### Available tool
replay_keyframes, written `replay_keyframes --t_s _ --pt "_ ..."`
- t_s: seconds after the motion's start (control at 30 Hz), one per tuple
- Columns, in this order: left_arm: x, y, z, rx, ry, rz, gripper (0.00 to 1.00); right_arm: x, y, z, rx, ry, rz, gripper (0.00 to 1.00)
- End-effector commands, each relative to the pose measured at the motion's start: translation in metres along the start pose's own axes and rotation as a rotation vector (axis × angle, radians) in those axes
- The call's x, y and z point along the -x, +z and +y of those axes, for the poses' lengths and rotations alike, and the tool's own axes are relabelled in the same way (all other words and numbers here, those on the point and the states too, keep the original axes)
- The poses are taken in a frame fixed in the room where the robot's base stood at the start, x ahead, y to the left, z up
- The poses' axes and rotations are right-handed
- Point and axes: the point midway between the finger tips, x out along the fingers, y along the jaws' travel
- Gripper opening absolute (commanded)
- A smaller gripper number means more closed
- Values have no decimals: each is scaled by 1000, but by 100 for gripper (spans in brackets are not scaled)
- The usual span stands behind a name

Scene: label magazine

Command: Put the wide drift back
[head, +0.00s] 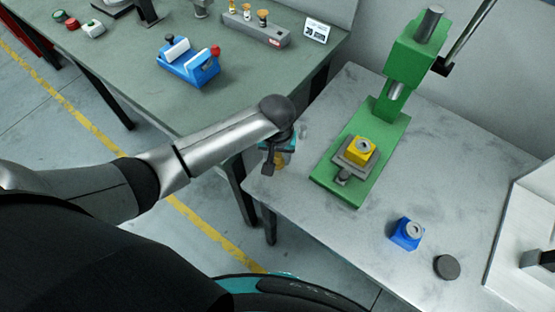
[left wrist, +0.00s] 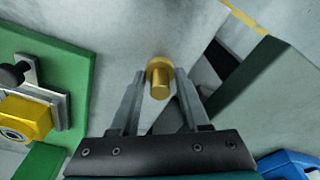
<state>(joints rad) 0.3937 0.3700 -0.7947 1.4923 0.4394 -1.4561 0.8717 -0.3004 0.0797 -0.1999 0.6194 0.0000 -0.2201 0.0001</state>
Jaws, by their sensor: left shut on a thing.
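My left gripper (head: 278,148) is over the gap between the green-topped bench and the grey table. It is shut on a brass drift (head: 281,160), partly hidden under the hand. In the left wrist view the drift (left wrist: 159,80) shows between the two fingers (left wrist: 155,104), with a wider round collar and a narrower stem. A grey rack block (head: 262,33) stands at the back of the green bench (head: 225,100), with several small brass or orange-topped pieces standing along it. My right gripper is not in view.
A green press (head: 345,180) on the grey table (head: 300,185) holds a yellow block (head: 359,149). A blue block (head: 406,234) and dark disc (head: 447,267) lie to its right. A blue fixture (head: 190,66) and a label card (head: 316,29) stand on the bench, whose front middle is clear.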

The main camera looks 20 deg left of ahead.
Motion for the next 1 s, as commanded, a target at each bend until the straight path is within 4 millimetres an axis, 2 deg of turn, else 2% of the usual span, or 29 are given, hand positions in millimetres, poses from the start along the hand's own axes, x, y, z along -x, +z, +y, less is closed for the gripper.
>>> replay_keyframes --t_s 0.03,0.1,0.5,0.53,0.8,1.0 --pt "-8 1 0 0 -1 -1 0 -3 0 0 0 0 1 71" --pt "-13 2 0 -1 0 0 0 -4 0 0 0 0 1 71" --pt "-17 2 0 0 1 0 0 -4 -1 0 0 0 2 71" --pt "-17 2 0 0 1 0 47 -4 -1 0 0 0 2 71" --pt "-17 2 0 0 0 1 76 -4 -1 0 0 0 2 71" --pt "-16 2 0 0 0 1 76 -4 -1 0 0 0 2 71"
